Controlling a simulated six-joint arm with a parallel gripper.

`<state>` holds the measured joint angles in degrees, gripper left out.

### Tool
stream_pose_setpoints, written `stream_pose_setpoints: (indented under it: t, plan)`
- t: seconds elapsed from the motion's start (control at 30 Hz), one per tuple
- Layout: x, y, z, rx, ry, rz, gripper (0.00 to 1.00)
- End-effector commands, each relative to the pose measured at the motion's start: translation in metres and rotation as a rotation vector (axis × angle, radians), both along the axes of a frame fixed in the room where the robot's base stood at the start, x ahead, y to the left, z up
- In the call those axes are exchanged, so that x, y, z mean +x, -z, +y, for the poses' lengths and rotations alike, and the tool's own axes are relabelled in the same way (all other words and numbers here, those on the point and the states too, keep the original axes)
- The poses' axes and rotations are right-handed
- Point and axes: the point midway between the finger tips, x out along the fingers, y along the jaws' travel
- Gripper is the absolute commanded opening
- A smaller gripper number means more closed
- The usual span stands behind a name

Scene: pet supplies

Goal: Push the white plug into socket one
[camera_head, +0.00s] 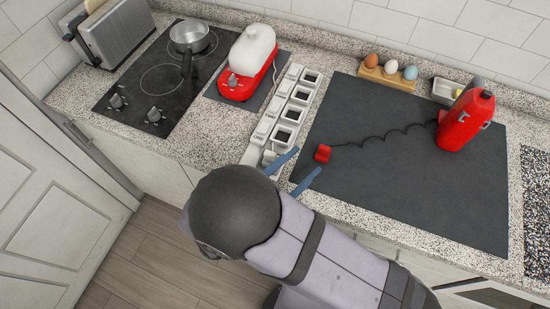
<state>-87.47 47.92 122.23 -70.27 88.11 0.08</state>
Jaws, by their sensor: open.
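A white socket strip (262,131) runs along the counter, left of the dark mat, with several dark square sockets beside pale labelled switches. The labels are too small to read, so I cannot tell which is socket one. My gripper (308,160) is open, its two blue fingers apart and pointing up and right near the strip's front end. No plug shows between the fingers. A red plug (323,153) lies on the mat just beyond the fingertips. I cannot clearly make out a white plug; my arm and gripper hide part of the strip's front end.
The red plug's black cord (385,136) leads to a red hand mixer (467,121) on the dark mat (420,190). Behind are an egg holder (385,77) and a small metal tray (441,92). Left are a red and white appliance (248,62), hob (150,95), pan (188,38) and toaster (115,32).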

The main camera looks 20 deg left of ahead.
Motion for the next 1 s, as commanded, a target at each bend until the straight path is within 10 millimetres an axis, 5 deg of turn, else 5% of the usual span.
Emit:
stream_pose_setpoints:
  t: [0.1,0.3,0.5,1.0]
  plan:
    - [-0.023,0.004,0.044,-0.057,-0.189,-0.067,0.47]
    - [-0.049,0.022,0.080,-0.150,-0.353,-0.067,0.47]
    - [-0.055,0.027,0.087,-0.182,-0.388,-0.059,0.47]
    - [-0.031,0.026,0.085,-0.180,-0.384,-0.058,0.47]
